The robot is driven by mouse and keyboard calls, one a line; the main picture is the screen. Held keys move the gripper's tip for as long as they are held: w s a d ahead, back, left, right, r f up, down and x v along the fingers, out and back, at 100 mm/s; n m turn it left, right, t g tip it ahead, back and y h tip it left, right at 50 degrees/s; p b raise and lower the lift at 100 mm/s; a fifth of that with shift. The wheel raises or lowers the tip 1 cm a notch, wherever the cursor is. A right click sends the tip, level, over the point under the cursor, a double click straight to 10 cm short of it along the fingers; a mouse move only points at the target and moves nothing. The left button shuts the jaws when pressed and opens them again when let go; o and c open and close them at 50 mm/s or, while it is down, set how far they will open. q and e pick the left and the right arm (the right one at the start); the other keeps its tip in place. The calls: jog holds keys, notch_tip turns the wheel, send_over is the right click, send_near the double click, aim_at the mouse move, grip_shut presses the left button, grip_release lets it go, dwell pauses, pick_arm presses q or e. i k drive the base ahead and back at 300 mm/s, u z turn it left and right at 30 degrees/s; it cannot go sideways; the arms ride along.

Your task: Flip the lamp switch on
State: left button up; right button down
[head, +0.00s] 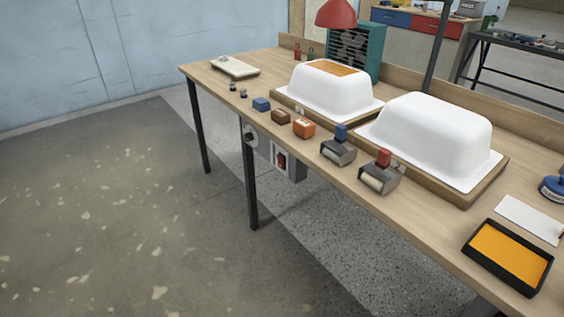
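A red lamp shade (336,14) hangs at the top middle, cut off by the picture's upper edge. Below the front edge of the workbench (425,235) is a grey box (294,168) with a small red part (281,160) on a pale plate. It looks like a switch, but I cannot tell whether it is the lamp's, nor its position. A round grey fitting (250,134) is left of it. Neither of my grippers shows in the head view.
Two white bathtub shells (335,92) (430,135) sit upside down on wooden boards. Several blocks and two dispensers (338,151) (381,178) line the front edge. A black tray with orange inside (510,254) is at right. Floor at left is clear.

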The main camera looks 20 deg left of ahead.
aim_at(281, 164)
jog(key=k, duration=0.5)
jog(key=u, duration=0.45)
jog(key=i, duration=1.6)
jog(key=z, duration=0.35)
